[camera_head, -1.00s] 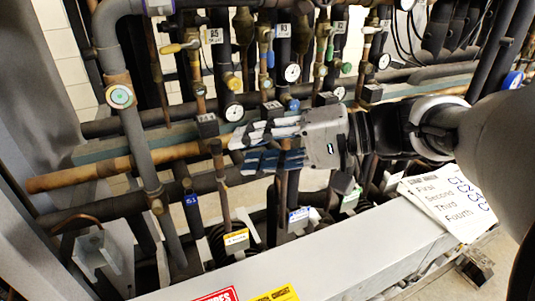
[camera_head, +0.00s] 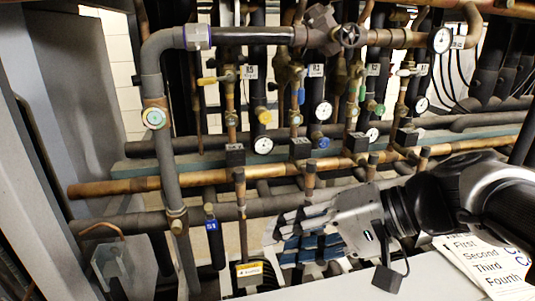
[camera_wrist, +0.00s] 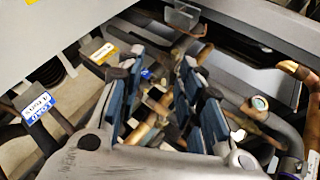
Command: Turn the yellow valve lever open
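The yellow valve lever (camera_head: 207,81) is at the upper left of the pipe bank in the head view. It sticks out to the left, roughly level, from a brass valve on a vertical copper pipe. My gripper (camera_head: 290,240) is well below it and to its right, in front of the lower pipes. The gripper points left, and its blue-padded fingers are apart with nothing between them. The wrist view shows both fingers (camera_wrist: 165,95) spread, with pipes behind them; I cannot make out the yellow lever there.
A thick grey pipe (camera_head: 150,80) with a round gauge stands left of the lever. A handwheel valve (camera_head: 350,37) sits above. A horizontal copper pipe (camera_head: 120,187) crosses between lever and gripper. Blue and green levers and several gauges crowd the right. A paper sign (camera_head: 485,265) lies lower right.

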